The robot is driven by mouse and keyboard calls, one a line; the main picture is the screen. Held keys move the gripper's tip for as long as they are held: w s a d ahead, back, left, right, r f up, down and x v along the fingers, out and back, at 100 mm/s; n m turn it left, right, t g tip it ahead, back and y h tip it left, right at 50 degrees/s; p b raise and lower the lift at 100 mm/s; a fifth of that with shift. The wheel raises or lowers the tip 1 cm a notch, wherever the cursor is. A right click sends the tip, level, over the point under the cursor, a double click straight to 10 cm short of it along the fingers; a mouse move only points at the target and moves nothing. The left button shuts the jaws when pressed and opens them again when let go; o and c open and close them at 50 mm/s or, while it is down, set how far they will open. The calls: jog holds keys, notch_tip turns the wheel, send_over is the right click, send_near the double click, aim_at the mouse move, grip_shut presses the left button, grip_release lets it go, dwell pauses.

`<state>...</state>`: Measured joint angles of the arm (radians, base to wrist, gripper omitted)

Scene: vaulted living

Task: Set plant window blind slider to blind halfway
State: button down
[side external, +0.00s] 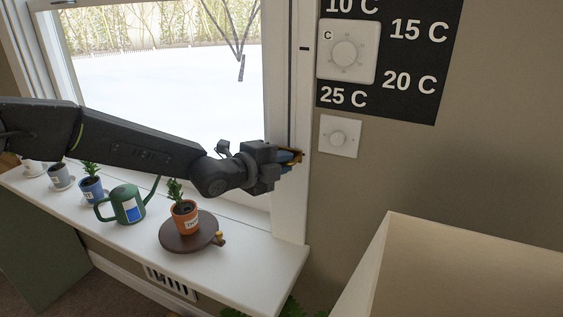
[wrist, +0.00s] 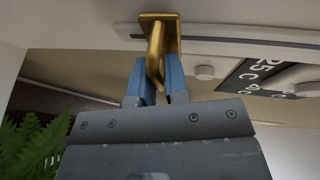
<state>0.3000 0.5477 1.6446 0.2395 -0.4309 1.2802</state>
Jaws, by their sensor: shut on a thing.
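The blind slider is a brass piece with a curved handle (wrist: 157,50) on a square plate, at the top of the wrist view. It runs on a narrow track (wrist: 230,43) along the window's right frame. My gripper (wrist: 159,76) has its blue fingers on either side of the handle and is shut on it. In the side view my gripper (side external: 287,163) reaches the frame low on its right side, and the brass slider (side external: 298,155) shows only partly past the fingers. A short dark mark (side external: 304,48) sits higher on the frame. No blind cloth is clearly visible over the window (side external: 160,75).
Below my arm, the white sill (side external: 245,250) holds a potted plant (side external: 184,214) on a round brown stand, a green watering can (side external: 127,204) and more pots. A dial (side external: 345,52) and a smaller knob (side external: 338,138) are on the wall. A pale box-like surface (side external: 460,270) stands lower right.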

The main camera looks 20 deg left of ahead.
jog(key=shift+f, duration=0.2)
notch_tip(320, 180, up, 9)
jog(key=shift+r, duration=0.15)
dwell(0.4)
jog(key=c, duration=1.2)
grip_release()
jog(key=shift+s, duration=0.1)
jog(key=v, duration=1.3)
jog(key=shift+s+a, duration=0.2)
jog(key=shift+s, duration=0.1)
jog(key=shift+c, duration=0.2)
